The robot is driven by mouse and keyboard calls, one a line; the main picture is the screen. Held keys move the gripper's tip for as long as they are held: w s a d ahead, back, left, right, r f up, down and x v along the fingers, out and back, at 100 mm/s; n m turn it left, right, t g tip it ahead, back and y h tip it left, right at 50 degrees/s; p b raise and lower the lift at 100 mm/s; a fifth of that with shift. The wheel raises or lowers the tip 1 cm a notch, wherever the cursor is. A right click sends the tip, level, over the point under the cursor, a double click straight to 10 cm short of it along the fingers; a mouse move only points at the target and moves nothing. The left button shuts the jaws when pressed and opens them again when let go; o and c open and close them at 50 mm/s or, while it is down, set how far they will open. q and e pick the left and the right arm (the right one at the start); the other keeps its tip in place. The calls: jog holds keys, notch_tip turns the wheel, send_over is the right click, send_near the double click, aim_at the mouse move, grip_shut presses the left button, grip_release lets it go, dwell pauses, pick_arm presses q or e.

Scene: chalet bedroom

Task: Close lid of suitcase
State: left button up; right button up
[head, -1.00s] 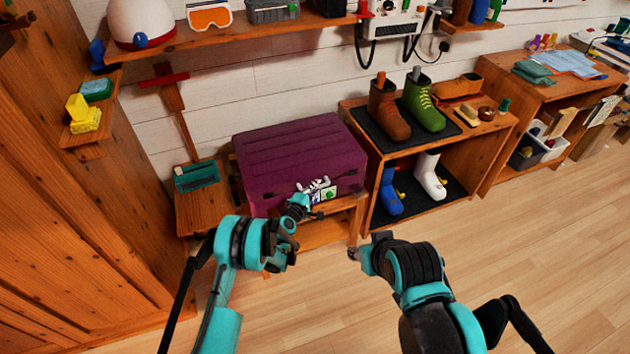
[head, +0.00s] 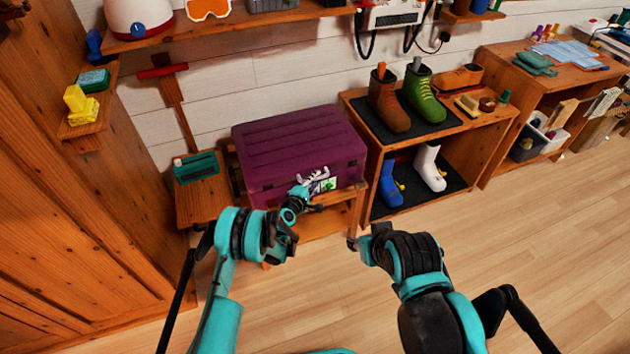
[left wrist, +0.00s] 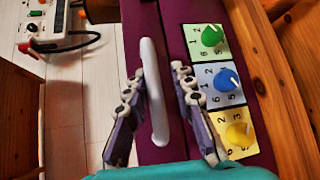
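The purple suitcase (head: 290,140) rests on a low wooden bench, its lid down over the body. In the left wrist view, a narrow dark seam runs along its purple front (left wrist: 172,25). Green, blue and yellow number dials (left wrist: 222,85) sit beside the seam. My left gripper (head: 316,179) is at the suitcase's front. In the left wrist view, its fingers (left wrist: 157,72) are open, one on each side of the white handle (left wrist: 154,105); contact cannot be told. My right gripper (head: 354,243) is away from the suitcase, over the floor; its fingers are too small to read.
The wooden bench (head: 328,222) supports the suitcase. A shoe rack (head: 408,150) with boots stands close on the right. A small stand with a teal box (head: 195,168) is on the left. A shelf (head: 240,28) runs above. The floor (head: 540,250) at front right is clear.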

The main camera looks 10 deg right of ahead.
aim_at(301, 182)
pick_arm(q)
notch_tip(301, 182, up, 10)
dwell(0.4)
jog(key=s+a+f, duration=0.4)
jog(key=a+f, duration=0.1)
jog(key=f, duration=0.1)
jog(key=shift+a, duration=0.4)
dwell(0.6)
jog(key=shift+w, duration=0.1)
